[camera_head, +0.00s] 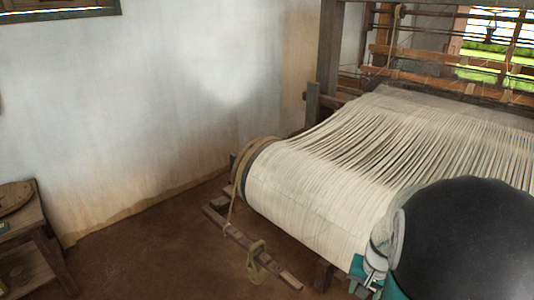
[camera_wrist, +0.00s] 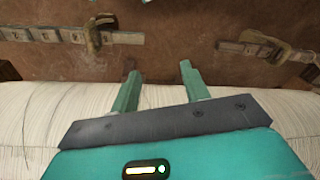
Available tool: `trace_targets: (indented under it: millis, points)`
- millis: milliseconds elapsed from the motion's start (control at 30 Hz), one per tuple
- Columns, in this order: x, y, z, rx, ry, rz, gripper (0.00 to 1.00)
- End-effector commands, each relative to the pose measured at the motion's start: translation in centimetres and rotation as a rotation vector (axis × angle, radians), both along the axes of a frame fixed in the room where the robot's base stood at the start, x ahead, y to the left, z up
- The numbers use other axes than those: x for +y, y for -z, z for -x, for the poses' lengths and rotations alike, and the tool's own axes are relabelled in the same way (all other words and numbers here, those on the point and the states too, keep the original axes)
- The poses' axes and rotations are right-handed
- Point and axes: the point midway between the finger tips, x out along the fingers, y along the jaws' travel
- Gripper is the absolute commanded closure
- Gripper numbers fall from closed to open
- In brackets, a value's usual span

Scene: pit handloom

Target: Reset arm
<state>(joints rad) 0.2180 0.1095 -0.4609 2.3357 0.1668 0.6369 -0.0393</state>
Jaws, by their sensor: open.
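My gripper (camera_wrist: 158,78) shows in the wrist view with its two green fingers apart and nothing between them. Its fingers reach over the edge of the loom's cream warp roll (camera_wrist: 40,105), with brown floor beyond the tips. I cannot tell whether the fingers touch the warp. In the head view, my dark rounded arm part covers the lower right, and the gripper's fingers are hidden there. The loom's warp (camera_head: 320,180) spreads from the front roll back to the wooden frame (camera_head: 330,50).
A wooden bar with a rope loop (camera_head: 256,258) lies low before the roll. A small wooden table (camera_head: 30,225) with a round object on top stands at the far left. A pale wall (camera_head: 160,100) closes the back.

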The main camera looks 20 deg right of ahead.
Motion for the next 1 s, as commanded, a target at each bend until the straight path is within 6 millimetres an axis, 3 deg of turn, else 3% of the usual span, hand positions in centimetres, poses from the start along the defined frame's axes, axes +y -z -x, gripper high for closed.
trace_targets:
  millis: [100,267,433,600,800,1000]
  points:
    - [4.2,-4.0,-1.6,-0.078,-0.124,-0.004,0.54]
    - [9.6,-8.8,-2.2,-0.162,-0.285,0.011,0.54]
    - [14.8,-13.4,-1.3,-0.244,-0.452,0.054,0.54]
    - [19.3,-17.2,1.0,-0.317,-0.608,0.123,0.54]
    - [22.3,-19.6,3.5,-0.369,-0.72,0.197,0.54]
    - [22.8,-20.0,4.1,-0.377,-0.743,0.216,0.54]
